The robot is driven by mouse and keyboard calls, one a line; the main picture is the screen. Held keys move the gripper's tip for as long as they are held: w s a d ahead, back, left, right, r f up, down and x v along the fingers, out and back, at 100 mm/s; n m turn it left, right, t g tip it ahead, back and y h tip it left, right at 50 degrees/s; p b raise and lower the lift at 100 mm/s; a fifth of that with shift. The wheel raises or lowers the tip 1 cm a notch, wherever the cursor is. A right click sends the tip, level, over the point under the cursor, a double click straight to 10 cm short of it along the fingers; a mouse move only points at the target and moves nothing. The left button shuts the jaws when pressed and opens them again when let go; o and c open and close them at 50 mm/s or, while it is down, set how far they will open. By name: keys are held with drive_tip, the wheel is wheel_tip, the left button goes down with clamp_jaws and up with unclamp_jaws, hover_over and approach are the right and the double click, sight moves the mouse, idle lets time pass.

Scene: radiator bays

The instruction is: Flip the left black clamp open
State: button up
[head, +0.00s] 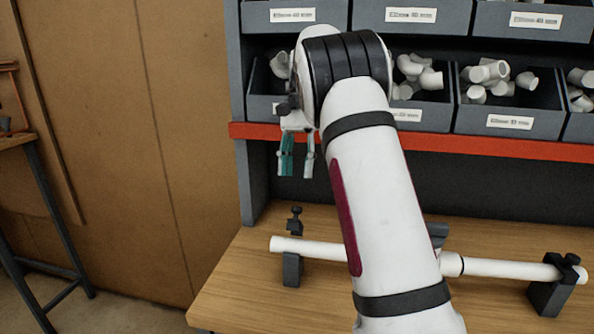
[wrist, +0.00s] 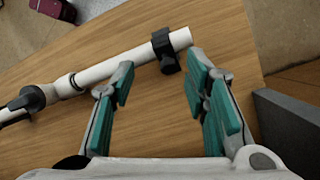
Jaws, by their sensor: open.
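The left black clamp (head: 292,268) holds the left part of a white pipe (head: 330,248) on the bench. In the head view its upper part with the knob (head: 295,221) stands up behind the pipe, and the pipe's front shows uncovered there. The clamp also shows in the wrist view (wrist: 166,52), near the pipe's end, where dark parts hide a short piece of pipe. My gripper (head: 297,170) hangs above and behind the clamp, apart from it. Its teal-padded fingers (wrist: 163,88) are open and empty, with the clamp beyond the fingertips.
The right black clamp (head: 552,295) lies across the pipe's right end. Grey bins (head: 508,120) with white fittings stand on the shelf behind, above a red shelf edge (head: 480,148). My arm hides the pipe's middle. Bare bench top lies in front of the pipe.

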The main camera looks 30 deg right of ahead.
drive_tip(key=c, duration=0.6)
drive_tip(key=shift+s+a+h+p, duration=0.1)
drive_tip(key=shift+s+h+p, duration=0.15)
drive_tip(key=shift+h+p, duration=0.1)
clamp_jaws()
drive_tip(key=n+t+h+p, duration=0.4)
drive_tip(key=t+h+p, duration=0.35)
drive_tip(key=p, duration=0.25)
approach(293, 208)
drive_tip(key=shift+g, duration=0.35)
drive_tip(key=x, duration=0.2)
drive_tip(key=p+x, duration=0.1)
drive_tip(key=x, duration=0.1)
drive_tip(key=p+x, duration=0.1)
drive_tip(key=x, duration=0.1)
drive_tip(key=shift+w+f, duration=0.15)
drive_tip(key=shift+w, duration=0.2)
